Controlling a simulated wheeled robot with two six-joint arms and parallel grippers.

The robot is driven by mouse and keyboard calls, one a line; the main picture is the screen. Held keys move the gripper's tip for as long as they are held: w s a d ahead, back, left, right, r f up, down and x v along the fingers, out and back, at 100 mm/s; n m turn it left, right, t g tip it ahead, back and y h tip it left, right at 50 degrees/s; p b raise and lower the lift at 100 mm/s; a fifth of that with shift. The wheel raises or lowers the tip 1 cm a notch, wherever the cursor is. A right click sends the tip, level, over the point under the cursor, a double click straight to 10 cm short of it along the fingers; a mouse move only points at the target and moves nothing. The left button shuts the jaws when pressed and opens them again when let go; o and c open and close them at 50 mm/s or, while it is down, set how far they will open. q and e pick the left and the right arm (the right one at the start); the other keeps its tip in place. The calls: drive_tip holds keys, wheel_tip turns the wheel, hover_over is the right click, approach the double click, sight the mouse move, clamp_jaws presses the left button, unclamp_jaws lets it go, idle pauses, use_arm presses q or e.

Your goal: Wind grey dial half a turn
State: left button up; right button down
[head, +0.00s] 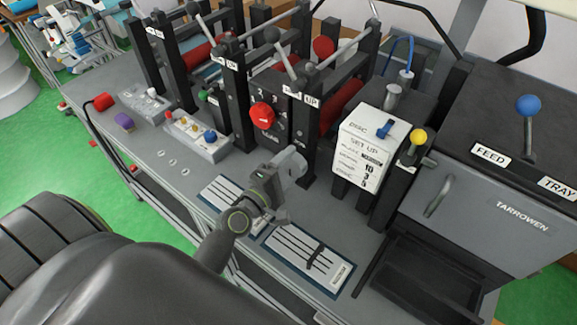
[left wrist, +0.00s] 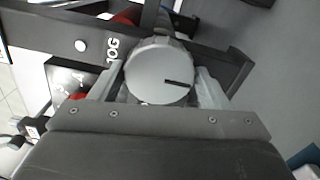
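The grey dial (left wrist: 150,70) is a round ridged knob with a black pointer line that points right in the left wrist view. The label JOG stands beside it. In the head view the dial (head: 294,166) sits on the front of the black roller machine, partly hidden by my gripper. My left gripper (head: 277,180) has its fingers on opposite sides of the dial and appears closed on it; the contact itself is hard to see. The fingers also show in the left wrist view (left wrist: 160,84). My right gripper is not in view.
A red knob (head: 262,115) is just above the dial. Printed strips (head: 310,260) lie on the bench below. A switch box (head: 197,137) is left.

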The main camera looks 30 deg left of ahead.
use_arm(q)
drive_tip(key=shift+o, duration=1.1)
drive_tip(key=shift+s, duration=0.1)
drive_tip(key=shift+s+a+f, duration=0.1)
drive_tip(key=shift+s, duration=0.25)
drive_tip(key=s+a+b, duration=0.2)
drive_tip(key=s+b, duration=0.6)
drive_tip(key=s, duration=0.8)
drive_tip(key=shift+s, duration=0.2)
drive_tip(key=shift+s+a, duration=0.1)
